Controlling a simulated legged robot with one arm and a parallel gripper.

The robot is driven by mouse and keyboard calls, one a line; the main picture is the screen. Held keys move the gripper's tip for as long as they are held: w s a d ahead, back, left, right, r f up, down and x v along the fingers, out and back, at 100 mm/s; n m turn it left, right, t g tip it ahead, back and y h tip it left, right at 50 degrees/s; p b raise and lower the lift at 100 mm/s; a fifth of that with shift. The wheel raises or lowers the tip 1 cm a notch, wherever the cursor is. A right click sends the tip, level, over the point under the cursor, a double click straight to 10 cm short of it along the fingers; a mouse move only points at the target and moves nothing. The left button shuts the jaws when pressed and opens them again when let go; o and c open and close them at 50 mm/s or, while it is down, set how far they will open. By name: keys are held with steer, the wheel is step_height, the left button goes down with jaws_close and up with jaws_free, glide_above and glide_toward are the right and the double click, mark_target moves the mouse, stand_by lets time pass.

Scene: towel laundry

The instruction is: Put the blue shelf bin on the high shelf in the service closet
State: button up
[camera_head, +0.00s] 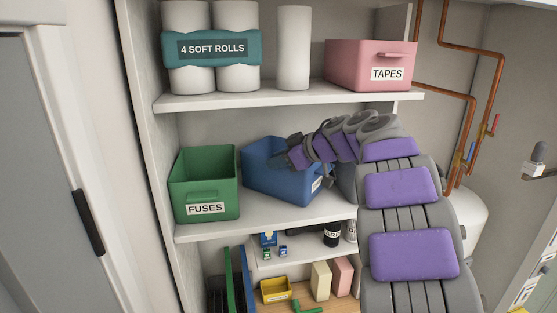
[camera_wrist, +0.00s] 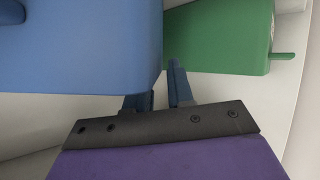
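The blue bin (camera_head: 277,172) is on the middle shelf, right of the green bin, turned at an angle with part of a white label showing on its right end. It fills the upper left of the wrist view (camera_wrist: 80,50). My gripper (camera_head: 290,158) is at the bin's rim, reaching in from the right. In the wrist view, my gripper (camera_wrist: 160,88) has its fingers a little apart at the bin's edge. The bin hides the left fingertip, so I cannot tell whether they grip the wall. The high shelf (camera_head: 285,103) is above.
The green FUSES bin (camera_head: 205,184) stands close on the left. The high shelf holds a soft-rolls pack (camera_head: 211,48), a white roll (camera_head: 293,48) and a pink TAPES bin (camera_head: 370,65). Copper pipes (camera_head: 471,100) run along the right wall. Small goods stand below.

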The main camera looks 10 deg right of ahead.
steer(key=shift+o, duration=0.7)
steer(key=v, duration=1.2)
steer(key=shift+b, duration=0.45)
